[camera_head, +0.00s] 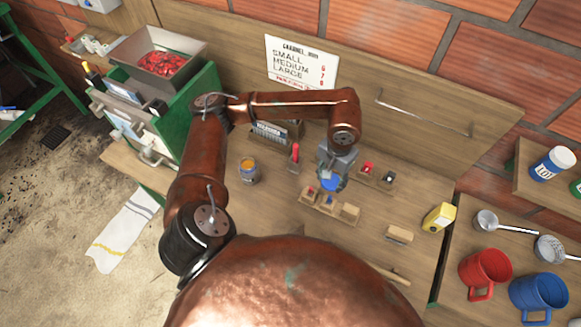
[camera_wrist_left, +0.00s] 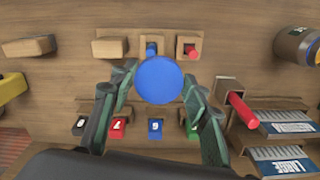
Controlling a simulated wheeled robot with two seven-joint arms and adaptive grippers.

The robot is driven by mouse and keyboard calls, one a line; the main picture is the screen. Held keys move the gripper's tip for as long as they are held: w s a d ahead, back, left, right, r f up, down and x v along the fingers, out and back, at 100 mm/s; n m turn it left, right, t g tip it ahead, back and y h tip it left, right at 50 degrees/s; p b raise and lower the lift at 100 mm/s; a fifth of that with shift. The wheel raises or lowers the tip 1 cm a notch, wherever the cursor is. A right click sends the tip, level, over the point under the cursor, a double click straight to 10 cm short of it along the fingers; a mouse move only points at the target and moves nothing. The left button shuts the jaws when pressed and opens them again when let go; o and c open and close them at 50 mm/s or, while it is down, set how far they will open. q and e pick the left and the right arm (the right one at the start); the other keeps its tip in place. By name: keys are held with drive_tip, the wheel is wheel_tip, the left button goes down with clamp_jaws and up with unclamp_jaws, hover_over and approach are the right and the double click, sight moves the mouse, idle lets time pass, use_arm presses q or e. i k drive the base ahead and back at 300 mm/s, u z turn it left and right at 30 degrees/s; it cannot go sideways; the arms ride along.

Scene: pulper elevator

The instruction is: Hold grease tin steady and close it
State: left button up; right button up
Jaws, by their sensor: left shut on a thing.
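The grease tin (camera_head: 249,171), a small can with a blue and yellow label, stands upright on the bench, left of my left gripper. Its top looks orange-brown, with no blue cover on it. It also shows at the upper right edge of the left wrist view (camera_wrist_left: 294,45), partly cut off. My left gripper (camera_head: 331,181) points down over the small wooden blocks at the middle of the bench. In the left wrist view its fingers (camera_wrist_left: 159,92) are shut on a round blue disc, which looks like a lid (camera_wrist_left: 158,80). My right gripper is not in view.
Wooden blocks with colored pegs (camera_head: 327,201) lie below the left gripper. A red-handled tool (camera_head: 295,154) stands between tin and gripper. A yellow box (camera_head: 439,217) and red and blue mugs (camera_head: 485,269) are at right. The bench around the tin is mostly clear.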

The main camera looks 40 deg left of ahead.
sight(249, 169)
drive_tip(key=z, duration=1.2)
drive_tip(key=k, duration=1.7)
drive_tip(key=u, duration=1.65)
